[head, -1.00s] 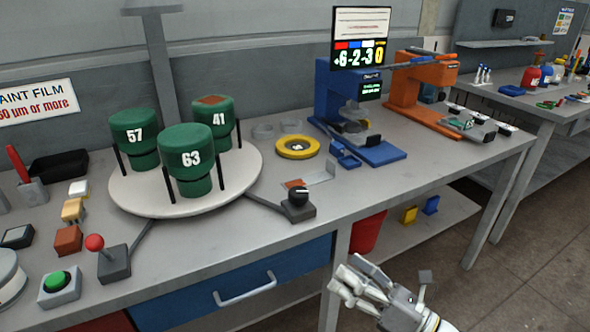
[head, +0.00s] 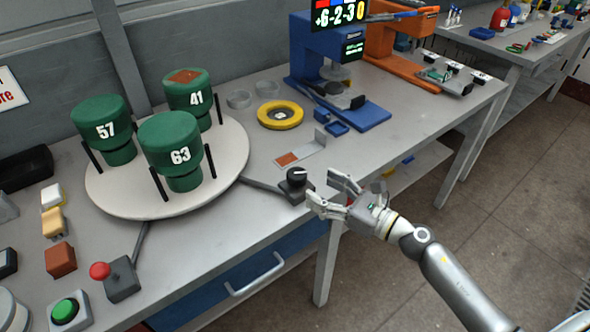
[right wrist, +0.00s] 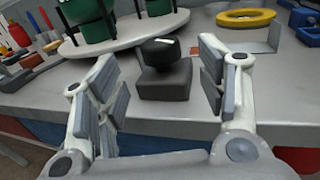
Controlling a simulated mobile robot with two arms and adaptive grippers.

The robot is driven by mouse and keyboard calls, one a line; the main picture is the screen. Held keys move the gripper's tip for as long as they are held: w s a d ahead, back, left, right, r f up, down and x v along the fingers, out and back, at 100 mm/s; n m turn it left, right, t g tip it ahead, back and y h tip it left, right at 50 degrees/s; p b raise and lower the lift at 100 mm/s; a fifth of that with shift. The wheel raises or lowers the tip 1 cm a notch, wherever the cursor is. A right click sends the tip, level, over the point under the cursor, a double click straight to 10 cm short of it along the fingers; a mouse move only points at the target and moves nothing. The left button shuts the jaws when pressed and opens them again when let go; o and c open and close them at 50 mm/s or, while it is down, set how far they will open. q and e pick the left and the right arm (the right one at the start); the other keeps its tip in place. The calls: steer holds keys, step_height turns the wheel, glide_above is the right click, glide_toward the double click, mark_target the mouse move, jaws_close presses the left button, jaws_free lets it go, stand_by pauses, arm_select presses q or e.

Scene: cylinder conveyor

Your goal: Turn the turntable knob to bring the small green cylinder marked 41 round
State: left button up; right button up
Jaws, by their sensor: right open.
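The white round turntable (head: 225,170) carries three green cylinders. The small green cylinder marked 41 (head: 190,92) stands at the back right and has a brown patch on its top. The cylinder marked 63 (head: 172,150) is at the front and the one marked 57 (head: 105,128) at the left. The black turntable knob (head: 296,176) sits on a dark block to the right of the turntable. My right gripper (head: 328,192) is open just right of the knob. In the right wrist view the knob (right wrist: 161,54) shows beyond and between the open fingers. My left gripper is not in view.
A red-ball joystick (head: 102,271) and a green button (head: 66,310) stand at the front left. A yellow ring (head: 280,114) and an L-shaped metal plate (head: 302,152) lie behind the knob. Blue (head: 300,60) and orange (head: 384,45) machines stand farther back.

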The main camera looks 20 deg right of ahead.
mark_target(305, 180)
steer(key=p+x, duration=0.2)
steer(key=x, duration=0.6)
steer(key=shift+w+a, duration=0.15)
steer(key=shift+w, duration=0.05)
steer(key=shift+c, duration=0.2)
steer(key=c, duration=0.9)
